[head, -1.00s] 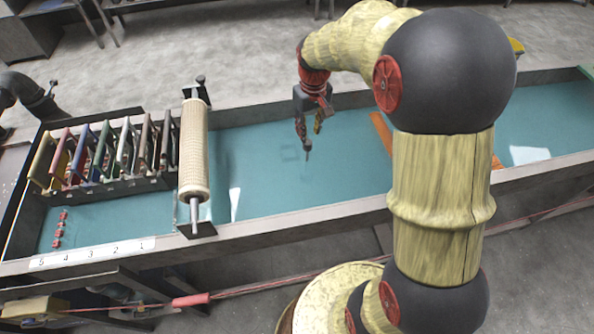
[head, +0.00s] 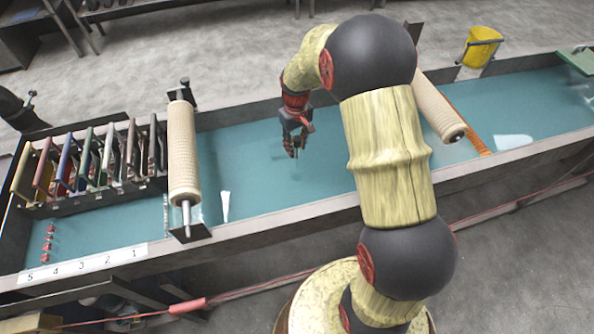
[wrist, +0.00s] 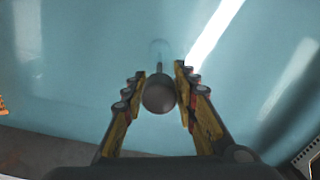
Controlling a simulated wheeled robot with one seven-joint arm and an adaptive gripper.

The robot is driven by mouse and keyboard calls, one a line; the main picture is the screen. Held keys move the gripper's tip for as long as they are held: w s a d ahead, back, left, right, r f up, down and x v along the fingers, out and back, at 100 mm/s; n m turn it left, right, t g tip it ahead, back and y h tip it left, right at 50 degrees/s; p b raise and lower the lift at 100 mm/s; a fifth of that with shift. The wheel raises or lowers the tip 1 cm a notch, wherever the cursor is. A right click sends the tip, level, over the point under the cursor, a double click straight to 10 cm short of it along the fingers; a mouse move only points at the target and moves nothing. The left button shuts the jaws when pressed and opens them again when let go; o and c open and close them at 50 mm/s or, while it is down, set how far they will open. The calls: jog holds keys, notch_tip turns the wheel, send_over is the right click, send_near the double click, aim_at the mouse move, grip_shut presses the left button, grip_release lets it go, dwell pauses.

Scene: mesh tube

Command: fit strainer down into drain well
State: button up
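My gripper (head: 294,150) hangs fingers-down over the middle of the teal trough in the head view. In the wrist view its two fingers (wrist: 160,85) close on either side of a round grey-brown knob (wrist: 159,97) with a thin dark stem pointing away towards the trough floor. I take this small piece for the strainer; its lower end is not clear. In the head view the held piece is too small to make out.
A mesh roller (head: 184,150) lies across the trough at left, beside a rack of coloured frames (head: 95,165). Another mesh roller (head: 438,105) shows right of my arm. Open teal floor surrounds the gripper.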

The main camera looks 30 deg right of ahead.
jog(key=b, duration=0.2)
send_over(297, 168)
jog(key=f, duration=0.4)
jog(key=shift+w+d+f, duration=0.15)
jog(key=shift+w+f, duration=0.15)
jog(key=shift+f, duration=0.05)
jog(key=shift+c, duration=0.8)
grip_shut()
jog(key=shift+r, duration=0.1)
